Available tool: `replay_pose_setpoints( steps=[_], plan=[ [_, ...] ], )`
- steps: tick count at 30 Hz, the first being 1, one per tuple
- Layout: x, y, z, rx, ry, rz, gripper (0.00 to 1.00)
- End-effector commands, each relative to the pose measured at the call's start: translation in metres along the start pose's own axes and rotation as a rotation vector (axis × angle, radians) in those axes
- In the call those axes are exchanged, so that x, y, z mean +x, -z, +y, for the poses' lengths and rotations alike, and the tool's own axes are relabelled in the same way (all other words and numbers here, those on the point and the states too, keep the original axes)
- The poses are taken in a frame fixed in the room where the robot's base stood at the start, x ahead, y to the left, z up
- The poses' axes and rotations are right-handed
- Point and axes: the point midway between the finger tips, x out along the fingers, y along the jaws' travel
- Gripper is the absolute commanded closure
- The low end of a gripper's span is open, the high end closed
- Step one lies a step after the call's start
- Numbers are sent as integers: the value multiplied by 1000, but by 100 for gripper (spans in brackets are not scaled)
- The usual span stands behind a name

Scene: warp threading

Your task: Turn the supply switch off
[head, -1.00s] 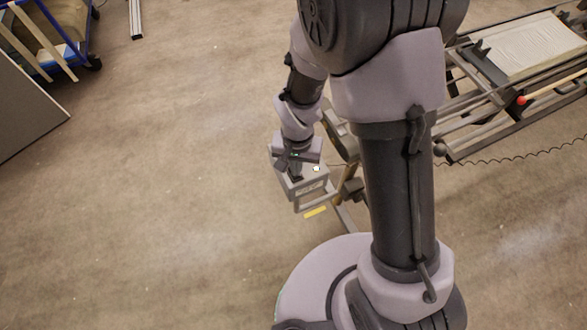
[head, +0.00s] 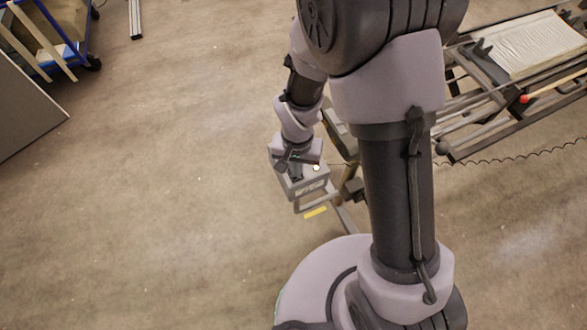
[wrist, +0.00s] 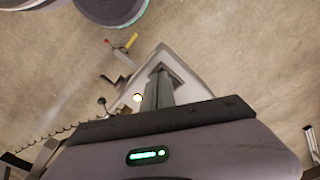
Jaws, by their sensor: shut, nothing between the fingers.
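The grey supply box (head: 318,186) stands below my arm in the head view, with a yellow strip by its lower edge. In the wrist view the box's pale top (wrist: 190,72) lies under my gripper. My gripper (head: 296,176) is shut and empty, pointing down at the box top. In the wrist view its fingers (wrist: 160,88) reach a dark-edged spot on that top. I cannot tell whether they touch it. The switch itself is not clearly visible; the fingers cover that spot. A small glowing lamp (wrist: 137,97) shows beside the fingers, and also in the head view (head: 316,168).
A loom frame (head: 500,100) with pale warp stands at the right, with a coiled cable (head: 510,158) running along the floor from it. A blue cart (head: 75,45) and a grey panel (head: 25,110) are at the left. The floor between is clear.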

Motion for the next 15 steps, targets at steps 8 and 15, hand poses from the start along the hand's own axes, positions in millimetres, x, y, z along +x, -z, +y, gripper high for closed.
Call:
replay_pose_setpoints(
  steps=[8, 15],
  plan=[
    [5, 0, 0, 0, 0, 0, 100],
    [3, 0, 0, 0, 0, 0, 100]
  ],
)
